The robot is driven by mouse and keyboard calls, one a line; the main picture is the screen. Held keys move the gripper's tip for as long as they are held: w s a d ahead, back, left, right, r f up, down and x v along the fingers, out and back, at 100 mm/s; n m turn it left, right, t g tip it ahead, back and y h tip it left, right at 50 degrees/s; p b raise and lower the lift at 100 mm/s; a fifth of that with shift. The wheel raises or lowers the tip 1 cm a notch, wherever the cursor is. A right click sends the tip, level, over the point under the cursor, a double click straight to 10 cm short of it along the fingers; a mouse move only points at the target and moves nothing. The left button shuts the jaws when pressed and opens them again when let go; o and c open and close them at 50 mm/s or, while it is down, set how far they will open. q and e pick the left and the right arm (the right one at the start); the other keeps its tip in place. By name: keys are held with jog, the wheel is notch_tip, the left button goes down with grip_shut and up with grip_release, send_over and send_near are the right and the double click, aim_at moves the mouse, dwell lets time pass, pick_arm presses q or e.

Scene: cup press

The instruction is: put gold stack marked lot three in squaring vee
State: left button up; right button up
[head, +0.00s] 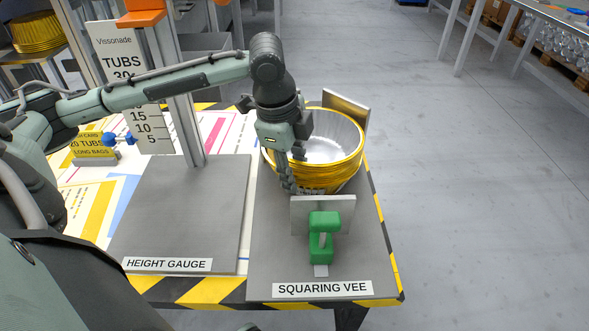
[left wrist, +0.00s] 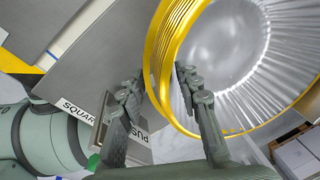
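A gold stack of tubs (head: 345,176) with a silvery inside stands on the squaring vee (head: 372,262), between a back plate (head: 345,106) and a front plate (head: 340,204). I cannot read a lot mark on it. My left gripper (head: 291,170) is at the stack's left rim. In the left wrist view the gold stack (left wrist: 163,60) has its rim between the fingers of my left gripper (left wrist: 158,82): one finger outside, one inside. The fingers are apart, with a small gap seen beside the outer one. My right gripper is not in view.
A green push clamp (head: 323,235) stands before the front plate. The height gauge plate (head: 185,225) lies empty to the left, with its post behind. Another gold stack (head: 37,32) is at the far upper left. The floor to the right is clear.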

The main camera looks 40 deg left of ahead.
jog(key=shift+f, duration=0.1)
pick_arm(q)
jog(key=shift+r, duration=0.4)
notch_tip(320, 180, up, 11)
jog(key=s+p, duration=0.2)
jog(key=shift+a+p, duration=0.3)
jog(key=shift+a, duration=0.05)
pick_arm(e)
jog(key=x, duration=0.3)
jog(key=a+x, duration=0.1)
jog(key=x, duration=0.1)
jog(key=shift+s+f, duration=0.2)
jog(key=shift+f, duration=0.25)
pick_arm(q)
jog(key=shift+s, duration=0.1)
